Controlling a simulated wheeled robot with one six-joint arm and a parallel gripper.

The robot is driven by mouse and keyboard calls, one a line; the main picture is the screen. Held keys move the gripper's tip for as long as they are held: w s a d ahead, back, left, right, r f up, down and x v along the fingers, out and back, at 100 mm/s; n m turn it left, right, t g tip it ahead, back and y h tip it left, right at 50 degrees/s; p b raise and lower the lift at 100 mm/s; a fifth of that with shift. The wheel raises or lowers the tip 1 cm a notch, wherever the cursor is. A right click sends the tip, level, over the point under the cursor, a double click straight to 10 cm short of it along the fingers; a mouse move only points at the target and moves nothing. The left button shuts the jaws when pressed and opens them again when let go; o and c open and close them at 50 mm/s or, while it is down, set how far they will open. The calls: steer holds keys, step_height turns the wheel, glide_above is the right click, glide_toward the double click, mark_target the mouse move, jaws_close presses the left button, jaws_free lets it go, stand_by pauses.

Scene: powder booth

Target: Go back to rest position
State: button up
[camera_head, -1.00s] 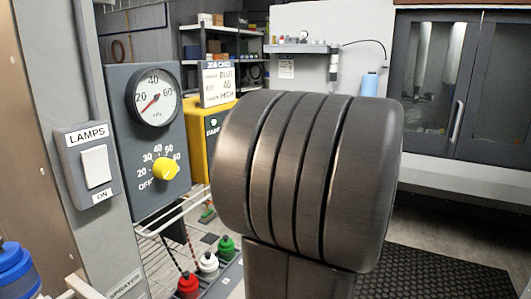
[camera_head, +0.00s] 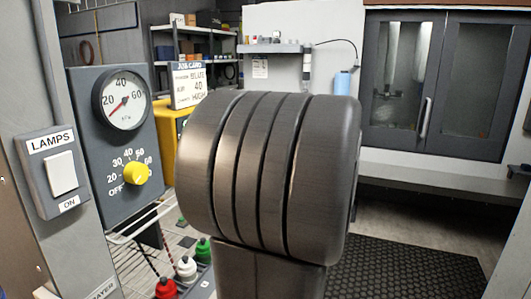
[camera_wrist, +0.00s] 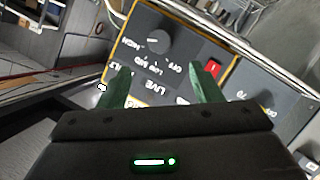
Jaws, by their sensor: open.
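My gripper (camera_wrist: 161,80) shows in the wrist view with its two green fingers spread apart and nothing between them. Behind the fingers is a dark, yellow-edged control panel (camera_wrist: 185,70), seen upside down, with a black knob (camera_wrist: 152,40) and a red switch (camera_wrist: 212,67). I cannot tell whether the fingers touch it; they look apart from it. In the head view my large ribbed arm link fills the middle, and the gripper does not show there.
At the left are a LAMPS switch (camera_head: 63,173) marked ON and a grey gauge panel (camera_head: 88,150) with a yellow knob (camera_head: 136,173). Capped bottles (camera_head: 187,268) stand below. A job card (camera_head: 188,84), a shelf (camera_head: 190,62) and a dark glazed cabinet (camera_head: 445,85) stand behind. A black mat (camera_head: 405,265) covers the floor at right.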

steer(key=p+x, duration=0.1)
steer(key=x, duration=1)
steer(key=shift+s+d, duration=0.1)
steer(key=b+v, duration=0.2)
steer(key=v, duration=1.1)
steer(key=w+a+f+n+t+y+b, duration=0.3)
steer(key=w+a+n+b, duration=0.4)
steer(key=a+n+b, duration=0.3)
steer(key=f+n+t+b, duration=0.1)
steer(key=n+b, duration=0.2)
steer(key=b, duration=0.3)
steer(key=shift+w+f, duration=0.3)
steer(key=shift+f, duration=0.05)
stand_by(1.2)
